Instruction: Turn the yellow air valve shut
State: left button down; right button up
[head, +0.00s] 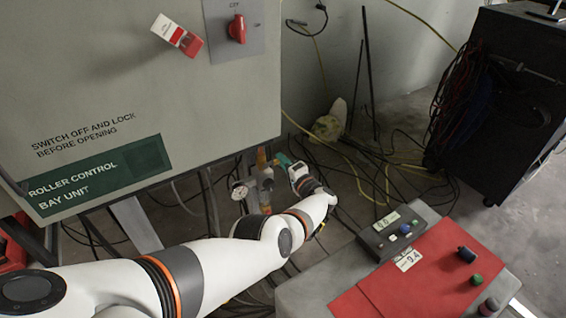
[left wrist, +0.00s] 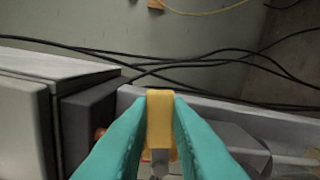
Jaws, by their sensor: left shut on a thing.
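The yellow valve handle (head: 261,157) stands upright on the pipework below the right part of the grey control cabinet. In the left wrist view the yellow handle (left wrist: 160,108) sits between the two teal fingers of my left gripper (left wrist: 161,125), which are closed on its sides. In the head view my left gripper (head: 277,160) reaches the handle from the right, and its wrist hides part of the pipework. A round white pressure gauge (head: 239,190) is left of the valve. My right gripper is not in view.
The grey cabinet (head: 130,90) with a red rotary switch (head: 237,29) and a red-and-white tag (head: 177,36) fills the upper left. A red-topped console (head: 430,268) is at the lower right. Black and yellow cables cross the floor. A black cabinet (head: 500,90) stands at the right.

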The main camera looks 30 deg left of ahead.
pick_arm(q)
jog(key=shift+f+m+b, duration=0.4)
jog(key=shift+f+m, duration=0.05)
jog(key=shift+m, duration=0.55)
jog(key=c, duration=1.3)
grip_release()
jog(key=shift+w+f, duration=0.1)
jog(key=shift+c, duration=0.2)
jog(key=p+v, duration=0.4)
jog(key=v, duration=0.8)
jog(key=shift+p, duration=0.4)
